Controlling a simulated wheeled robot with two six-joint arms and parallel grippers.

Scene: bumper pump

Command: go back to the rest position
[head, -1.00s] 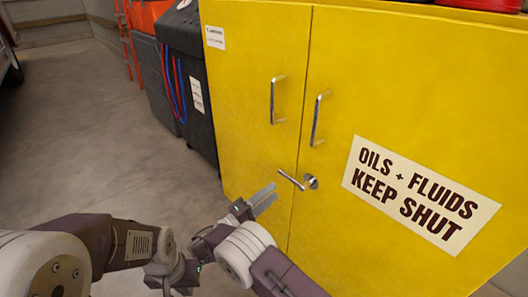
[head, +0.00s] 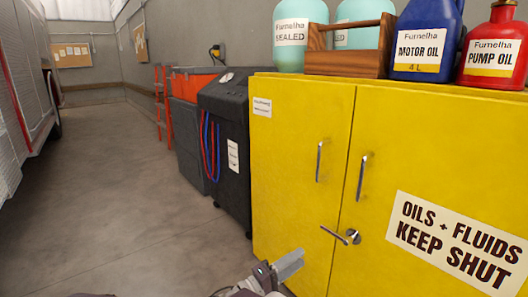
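On the cabinet stand a wooden carrier (head: 345,62), teal containers (head: 291,38), a blue motor oil jug (head: 424,42) and a red pump oil bottle (head: 492,50). A dark machine (head: 228,140) with hoses stands left of the cabinet. The floor (head: 110,210) farther left is clear.

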